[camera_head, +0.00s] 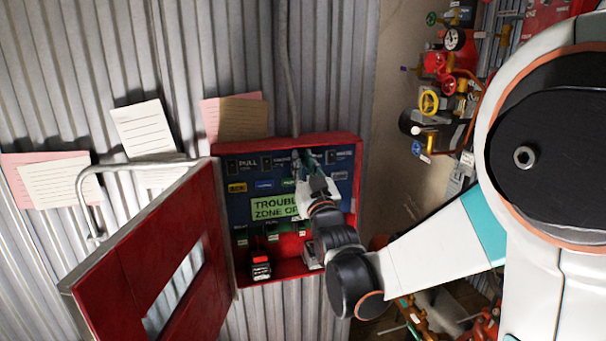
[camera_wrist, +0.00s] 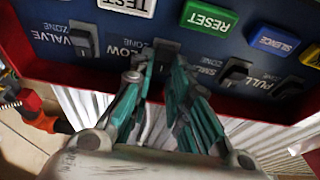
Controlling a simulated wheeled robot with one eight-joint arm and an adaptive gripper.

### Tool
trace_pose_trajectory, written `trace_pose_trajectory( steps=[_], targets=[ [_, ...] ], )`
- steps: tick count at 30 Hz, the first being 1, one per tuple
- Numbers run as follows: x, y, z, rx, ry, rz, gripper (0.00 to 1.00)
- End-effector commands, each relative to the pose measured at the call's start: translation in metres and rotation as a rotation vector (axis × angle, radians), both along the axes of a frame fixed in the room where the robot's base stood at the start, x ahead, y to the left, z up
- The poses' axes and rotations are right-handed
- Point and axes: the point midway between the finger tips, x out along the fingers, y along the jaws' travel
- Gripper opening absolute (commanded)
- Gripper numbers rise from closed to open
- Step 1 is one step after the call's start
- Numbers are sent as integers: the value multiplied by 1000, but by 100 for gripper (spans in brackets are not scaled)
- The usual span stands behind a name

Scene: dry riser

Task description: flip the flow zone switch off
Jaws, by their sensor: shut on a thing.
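I cannot tell whether the switch is on or off.
The valve switch (camera_wrist: 84,39) and smoke switch (camera_wrist: 235,72) flank the flow switch closely; the pull switch (camera_wrist: 289,86) is farther right. RESET (camera_wrist: 209,17) and SILENCE (camera_wrist: 273,40) buttons are near. The red box door (camera_head: 150,262) hangs open left. Pipes and gauges (camera_head: 453,39) stand right.

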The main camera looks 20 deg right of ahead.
Motion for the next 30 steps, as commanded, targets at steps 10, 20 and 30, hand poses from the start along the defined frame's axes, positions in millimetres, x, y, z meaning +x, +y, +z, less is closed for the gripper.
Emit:
trace_pose_trajectory(
  steps=[10, 20, 30],
  targets=[
    [-1, 0, -1, 0, -22, 0, 0],
    [-1, 0, -1, 0, -22, 0, 37],
    [-14, 0, -5, 0, -22, 0, 37]
  ],
)
